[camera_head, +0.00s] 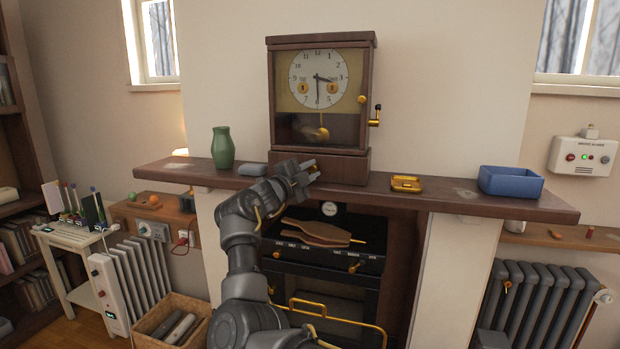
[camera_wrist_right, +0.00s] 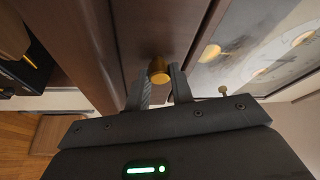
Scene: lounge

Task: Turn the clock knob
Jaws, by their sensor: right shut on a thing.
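The clock (camera_head: 322,150) is a dark wooden case with a glass front and a white dial, standing on the mantel shelf (camera_head: 450,192). A small brass knob (camera_wrist_right: 159,70) on its wooden base shows in the right wrist view, between the two fingers. My right gripper (camera_head: 308,172) is at the left front of the clock's base, shut on this knob; it also shows in the right wrist view (camera_wrist_right: 160,84). In the head view the gripper largely hides the knob. My left gripper is out of view.
A crank (camera_head: 376,116) juts from the clock's right side. On the shelf stand a green vase (camera_head: 223,148), a blue-grey object (camera_head: 252,169), a brass dish (camera_head: 406,184) and a blue box (camera_head: 511,181). A stove (camera_head: 322,255) sits below.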

